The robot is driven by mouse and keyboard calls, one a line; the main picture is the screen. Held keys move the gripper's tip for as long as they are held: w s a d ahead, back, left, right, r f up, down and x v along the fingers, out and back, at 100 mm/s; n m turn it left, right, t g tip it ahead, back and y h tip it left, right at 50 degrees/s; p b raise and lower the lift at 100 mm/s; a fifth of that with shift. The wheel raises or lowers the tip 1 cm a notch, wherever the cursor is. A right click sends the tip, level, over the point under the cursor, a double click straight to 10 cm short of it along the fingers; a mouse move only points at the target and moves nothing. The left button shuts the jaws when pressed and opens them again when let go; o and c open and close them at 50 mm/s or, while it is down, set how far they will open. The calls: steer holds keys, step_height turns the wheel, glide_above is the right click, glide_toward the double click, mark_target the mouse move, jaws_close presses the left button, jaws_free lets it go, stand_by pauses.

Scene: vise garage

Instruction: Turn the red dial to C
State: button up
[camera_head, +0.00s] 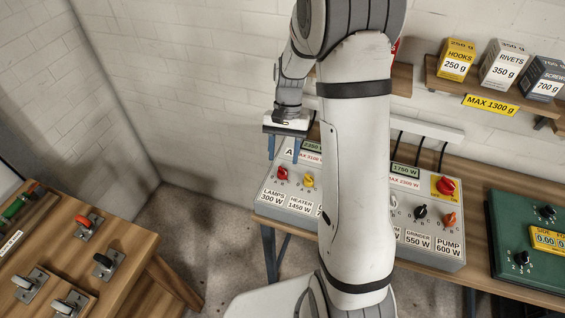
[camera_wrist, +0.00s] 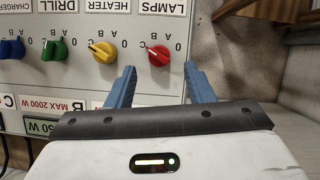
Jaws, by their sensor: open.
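The red dial (camera_head: 281,174) is at the left end of the left grey control box, above the label LAMPS 300 W. In the wrist view the red dial (camera_wrist: 158,54) appears upside down, with small letters around it; a pale mark shows on its face, but I cannot tell surely which letter it points to. My gripper (camera_head: 283,158) is open above the dial in the head view. In the wrist view its blue fingers (camera_wrist: 159,70) stand on either side of the dial's near edge, apart from it. Nothing is between the fingers there.
A yellow dial (camera_wrist: 103,51), a green dial (camera_wrist: 54,49) and a blue dial (camera_wrist: 11,49) sit beside it. A right grey box has a red switch (camera_head: 445,186). A left bench (camera_head: 130,245) holds levers.

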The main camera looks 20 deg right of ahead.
steer(key=v, duration=0.4)
stand_by(0.4)
steer(key=s+a+r+n+t+h, duration=0.1)
steer(key=s+r+n+t, duration=0.1)
steer(key=s+r, duration=0.3)
steer(key=s+a+r+n+t+h, duration=0.1)
steer(key=s+r+n+t, duration=0.2)
steer(key=s, duration=1)
step_height(320, 180, up, 3)
steer(key=shift+r+n+t, duration=0.25)
steer(key=shift+n+t, duration=0.05)
steer(key=shift+t, duration=0.8)
